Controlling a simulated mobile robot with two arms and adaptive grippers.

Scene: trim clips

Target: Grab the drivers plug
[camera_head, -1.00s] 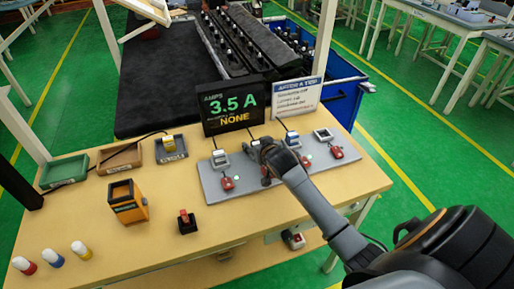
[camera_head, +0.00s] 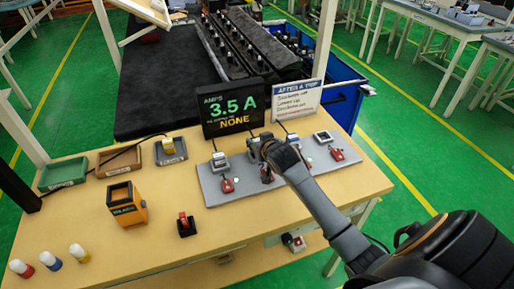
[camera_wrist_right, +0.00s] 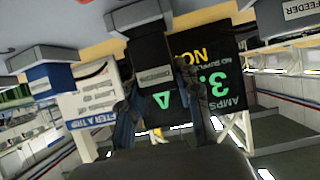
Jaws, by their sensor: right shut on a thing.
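A grey board (camera_head: 214,190) on the table carries a row of sockets with red switches in front. My right gripper (camera_head: 260,148) is at the second socket from the left and largely hides the plug there. In the right wrist view, my right gripper (camera_wrist_right: 157,88) is shut on a dark plug (camera_wrist_right: 152,50) with a small pale label that I cannot read. The plug is still at its socket; I cannot tell how deeply it is seated. Other plugs stand to the left (camera_head: 219,160) and right (camera_head: 293,141) of it. My left gripper is not in view.
A black display (camera_head: 235,110) reading "3.5 A" and "NONE" and a white sign (camera_head: 296,97) stand behind the board. Trays, an orange holder (camera_head: 126,203), a red switch box (camera_head: 185,224) and several coloured caps are at left.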

